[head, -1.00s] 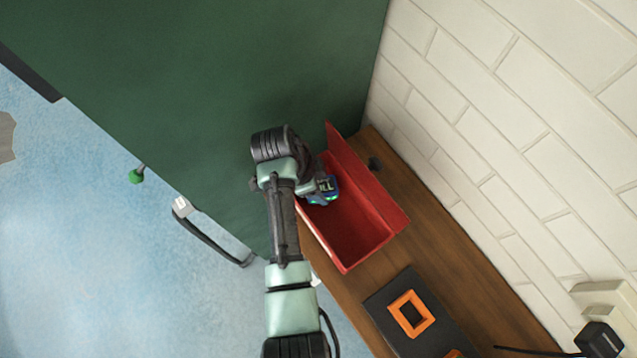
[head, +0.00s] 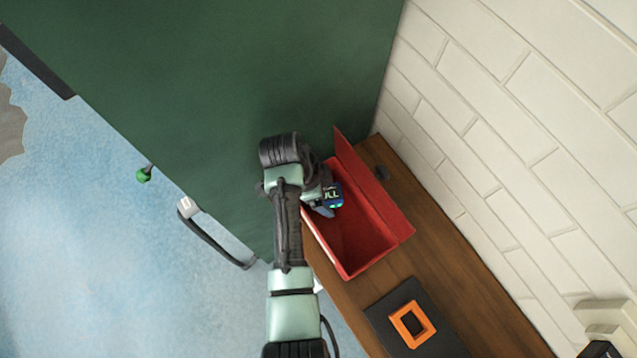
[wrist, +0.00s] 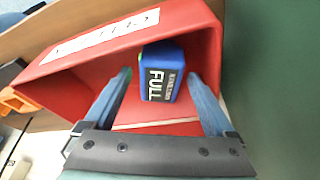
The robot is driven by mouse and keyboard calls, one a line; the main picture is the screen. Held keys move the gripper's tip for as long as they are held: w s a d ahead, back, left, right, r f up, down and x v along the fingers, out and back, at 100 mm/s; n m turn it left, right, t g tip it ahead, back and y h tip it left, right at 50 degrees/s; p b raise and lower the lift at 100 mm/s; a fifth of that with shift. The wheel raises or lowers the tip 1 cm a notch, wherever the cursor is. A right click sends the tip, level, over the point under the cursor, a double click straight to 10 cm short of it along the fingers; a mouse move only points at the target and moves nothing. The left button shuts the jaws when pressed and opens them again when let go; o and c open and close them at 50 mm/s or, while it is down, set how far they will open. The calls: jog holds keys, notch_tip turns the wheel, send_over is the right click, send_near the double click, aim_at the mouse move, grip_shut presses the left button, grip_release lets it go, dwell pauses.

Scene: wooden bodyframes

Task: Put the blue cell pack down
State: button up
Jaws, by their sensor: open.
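The blue cell pack (wrist: 162,75), with a black label reading "FULL", sits inside the red box (wrist: 125,42) in the wrist view. It lies between the two fingers of my open gripper (wrist: 155,82), nearer the right finger, with a gap showing on the left side. In the head view the pack (head: 332,196) shows at the far end of the red box (head: 378,254), partly hidden by my gripper (head: 322,206). I cannot tell whether the pack rests fully on the box floor.
The red box stands on a wooden shelf (head: 400,275) against a white brick wall (head: 500,110). A large green panel (head: 200,80) is close beside my arm. An orange square frame (head: 412,324) lies on a dark plate (head: 385,320) at the near end.

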jog(key=b+v, duration=0.1)
jog(key=v, duration=1.1)
jog(key=shift+f, duration=0.1)
